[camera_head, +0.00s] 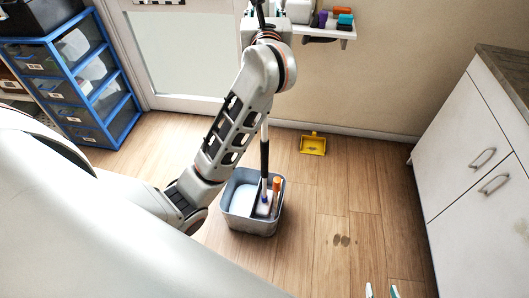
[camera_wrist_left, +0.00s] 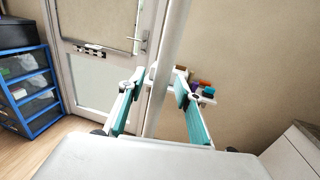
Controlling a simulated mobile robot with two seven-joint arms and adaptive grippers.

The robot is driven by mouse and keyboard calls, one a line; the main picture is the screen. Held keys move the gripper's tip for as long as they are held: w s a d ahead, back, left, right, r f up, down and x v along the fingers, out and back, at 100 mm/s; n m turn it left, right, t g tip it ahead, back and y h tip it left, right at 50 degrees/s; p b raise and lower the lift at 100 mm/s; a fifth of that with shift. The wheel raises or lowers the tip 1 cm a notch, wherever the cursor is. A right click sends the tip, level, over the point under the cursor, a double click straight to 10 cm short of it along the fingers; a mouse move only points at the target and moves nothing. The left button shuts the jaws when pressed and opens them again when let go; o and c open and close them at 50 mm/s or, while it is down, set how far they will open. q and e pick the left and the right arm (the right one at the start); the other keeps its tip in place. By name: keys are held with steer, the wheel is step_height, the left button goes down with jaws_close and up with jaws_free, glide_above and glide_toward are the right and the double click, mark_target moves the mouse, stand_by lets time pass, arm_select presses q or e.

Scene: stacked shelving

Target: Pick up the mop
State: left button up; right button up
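The mop's pole (camera_head: 264,150) stands nearly upright, with a dark grip section and its lower end inside a grey bucket (camera_head: 238,223) on the floor. My left arm hides part of the pole in the head view. In the left wrist view a pale pole (camera_wrist_left: 165,70) runs up between the two teal-padded fingers of my left gripper (camera_wrist_left: 159,82). The fingers are apart, with a gap visible around the pole. Only the tips of my right gripper (camera_head: 381,292) show at the bottom edge of the head view, apart and with nothing seen between them.
The bucket also holds bottles (camera_head: 276,184). A yellow dustpan (camera_head: 313,145) lies on the floor near the wall. A wall shelf (camera_head: 325,31) holds small items. Blue-framed drawers (camera_head: 75,85) stand left, a white cabinet (camera_head: 465,170) right.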

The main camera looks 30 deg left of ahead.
arm_select(q)
jaws_close()
steer(key=shift+r, duration=0.2)
steer(key=shift+r, duration=0.2)
step_height(320, 180, up, 20)
steer(key=p, duration=0.3)
steer(key=shift+f, duration=0.2)
stand_by(0.4)
